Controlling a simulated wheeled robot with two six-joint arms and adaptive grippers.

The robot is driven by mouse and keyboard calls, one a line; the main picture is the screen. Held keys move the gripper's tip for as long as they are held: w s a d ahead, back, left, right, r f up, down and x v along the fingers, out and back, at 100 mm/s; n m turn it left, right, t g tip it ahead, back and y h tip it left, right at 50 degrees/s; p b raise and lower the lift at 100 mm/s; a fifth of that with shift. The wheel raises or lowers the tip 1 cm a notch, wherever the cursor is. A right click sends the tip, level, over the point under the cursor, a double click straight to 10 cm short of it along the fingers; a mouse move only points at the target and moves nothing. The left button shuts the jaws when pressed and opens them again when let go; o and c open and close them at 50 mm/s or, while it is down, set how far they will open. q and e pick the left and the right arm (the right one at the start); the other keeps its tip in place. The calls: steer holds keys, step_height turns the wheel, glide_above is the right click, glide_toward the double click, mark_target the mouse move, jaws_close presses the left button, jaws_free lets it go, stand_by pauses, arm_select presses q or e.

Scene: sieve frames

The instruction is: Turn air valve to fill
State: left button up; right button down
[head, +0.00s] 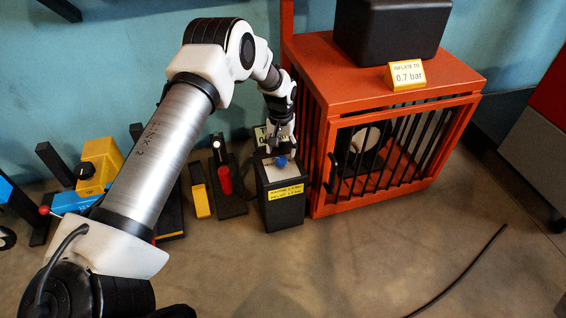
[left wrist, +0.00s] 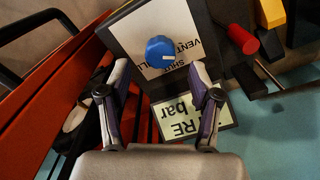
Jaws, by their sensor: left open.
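The air valve is a blue knob (head: 281,160) on the pale top plate of a dark box (head: 283,210) with yellow labels. In the left wrist view the blue knob (left wrist: 159,46) sits on the plate, which is lettered VENT, SHUT and what looks like FILL, partly hidden by a finger. A small pale mark on the knob faces the lettering; which word it points to I cannot tell. My left gripper (head: 281,143) is just above the knob, fingers down. In the left wrist view its open fingers (left wrist: 159,76) are spread with the knob beyond them, apparently untouched. My right gripper is not in view.
An orange barred cage (head: 325,150) stands close right of the box, with a sign (head: 405,76) reading "INFLATE TO 0.7 bar". A bar display (left wrist: 185,120) sits behind the knob. A red-handled device (head: 225,180) stands left. A cable (head: 465,270) lies on open floor.

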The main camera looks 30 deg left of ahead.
mark_target(281, 159)
arm_select(q)
step_height(281, 159, down, 4)
steer(key=shift+f+b, duration=0.1)
steer(key=shift+b, duration=0.55)
steer(key=c, duration=1.1)
steer(key=shift+c, duration=0.2)
